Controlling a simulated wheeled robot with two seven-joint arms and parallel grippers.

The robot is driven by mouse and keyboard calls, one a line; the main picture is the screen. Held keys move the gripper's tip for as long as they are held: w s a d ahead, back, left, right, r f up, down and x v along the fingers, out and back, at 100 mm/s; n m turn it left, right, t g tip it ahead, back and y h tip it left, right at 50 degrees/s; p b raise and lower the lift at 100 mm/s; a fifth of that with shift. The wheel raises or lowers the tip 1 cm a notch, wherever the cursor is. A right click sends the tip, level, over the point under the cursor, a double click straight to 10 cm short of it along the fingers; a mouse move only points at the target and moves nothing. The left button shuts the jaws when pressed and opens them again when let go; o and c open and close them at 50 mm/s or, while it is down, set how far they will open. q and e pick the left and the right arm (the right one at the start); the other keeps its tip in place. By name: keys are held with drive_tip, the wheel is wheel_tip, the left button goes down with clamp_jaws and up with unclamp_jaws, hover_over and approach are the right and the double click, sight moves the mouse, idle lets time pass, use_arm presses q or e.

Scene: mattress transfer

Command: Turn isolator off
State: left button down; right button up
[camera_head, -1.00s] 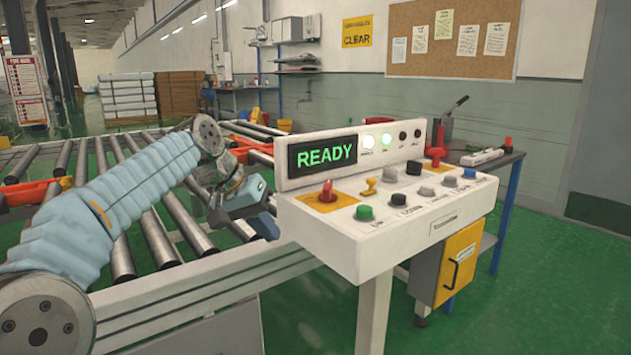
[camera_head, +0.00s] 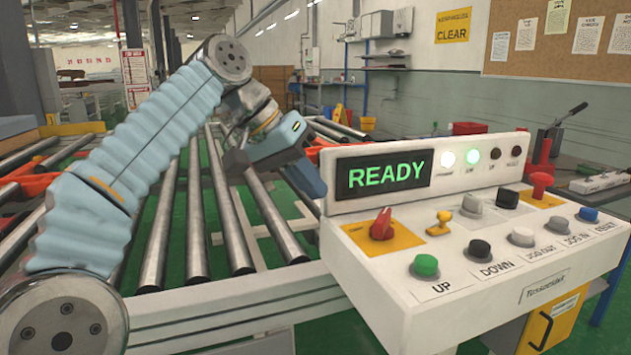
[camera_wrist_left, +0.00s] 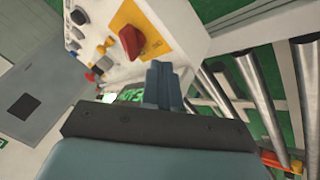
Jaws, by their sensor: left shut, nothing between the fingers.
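The isolator is a red rotary handle (camera_head: 382,224) on a yellow plate at the left end of the white control panel (camera_head: 400,300). In the left wrist view the red handle (camera_wrist_left: 131,42) shows on its yellow plate, just above and left of my fingertips. My left gripper (camera_head: 314,188) is shut and empty, beside the panel's left end, apart from the handle. In the left wrist view its closed fingers (camera_wrist_left: 163,82) point toward the panel. The display (camera_head: 383,173) reads READY in green. My right gripper is out of view.
Several buttons, including a green UP button (camera_head: 425,266), and a yellow key switch (camera_head: 440,224) lie right of the isolator. A red knob (camera_head: 540,184) is at the far right. A roller conveyor (camera_head: 200,230) runs left of the panel. A bench with a lever tool stands behind.

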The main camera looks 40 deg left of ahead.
sight(382, 223)
use_arm(q)
drive_tip(key=b+x, duration=0.1)
drive_tip(key=x, duration=0.5)
drive_tip(key=shift+f, duration=0.1)
drive_tip(key=shift+w+d, duration=0.2)
drive_tip(key=shift+d, duration=0.5)
drive_tip(key=shift+w+d, duration=0.2)
drive_tip(key=shift+d, duration=0.45)
drive_tip(key=shift+w+d, duration=0.2)
drive_tip(key=shift+d, duration=0.5)
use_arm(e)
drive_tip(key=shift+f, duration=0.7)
